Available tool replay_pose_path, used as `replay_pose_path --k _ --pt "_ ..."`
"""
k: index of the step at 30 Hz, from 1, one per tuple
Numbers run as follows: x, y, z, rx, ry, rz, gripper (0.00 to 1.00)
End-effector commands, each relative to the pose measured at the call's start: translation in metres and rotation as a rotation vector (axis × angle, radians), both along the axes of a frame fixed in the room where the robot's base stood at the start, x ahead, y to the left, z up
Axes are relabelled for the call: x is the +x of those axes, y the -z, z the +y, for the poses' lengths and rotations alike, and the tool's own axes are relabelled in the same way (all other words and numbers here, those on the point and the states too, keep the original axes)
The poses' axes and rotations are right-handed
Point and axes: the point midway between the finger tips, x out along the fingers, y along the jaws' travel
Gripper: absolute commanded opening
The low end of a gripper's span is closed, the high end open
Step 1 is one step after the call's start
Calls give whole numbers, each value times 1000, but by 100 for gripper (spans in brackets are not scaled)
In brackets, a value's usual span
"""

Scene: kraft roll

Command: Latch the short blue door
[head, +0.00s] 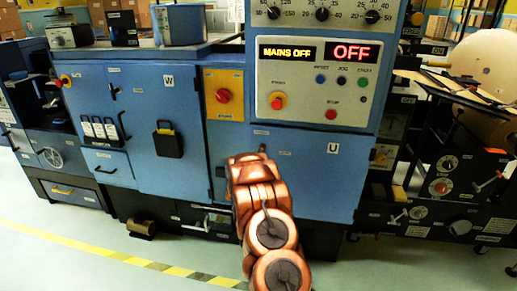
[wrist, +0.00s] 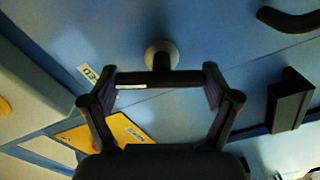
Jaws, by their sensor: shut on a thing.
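The short blue door (head: 315,175), marked U, is at the lower middle of the machine in the head view. It looks flush with the front, though my arm hides part of its left side. My gripper (wrist: 166,84) is shut on a dark bar handle (wrist: 160,78), one finger at each end of the bar. The handle joins a round grey boss (wrist: 161,54) on the blue surface. A seam runs diagonally beside it. In the head view my gripper (head: 258,154) is at the door's upper left, and the handle is mostly hidden.
A tall blue door (head: 150,105), marked W, is to the left. A yellow panel with a red knob (head: 223,96) is above left of my gripper. The control panel (head: 315,85) reads MAINS OFF. A large paper roll (head: 485,65) is at right.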

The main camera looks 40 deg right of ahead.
Motion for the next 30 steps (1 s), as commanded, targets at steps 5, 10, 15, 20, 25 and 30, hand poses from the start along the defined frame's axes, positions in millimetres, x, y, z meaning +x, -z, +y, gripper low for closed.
replay_pose_path --k 5,10,15,20,25,30 --pt "1 -3 1 -88 -1 126 52" --pt "1 -2 1 -157 0 228 52" --pt "1 1 1 -207 0 302 52" --pt "1 2 1 -236 0 345 52" --pt "1 3 1 -250 0 366 52" --pt "1 3 1 -254 0 371 52"
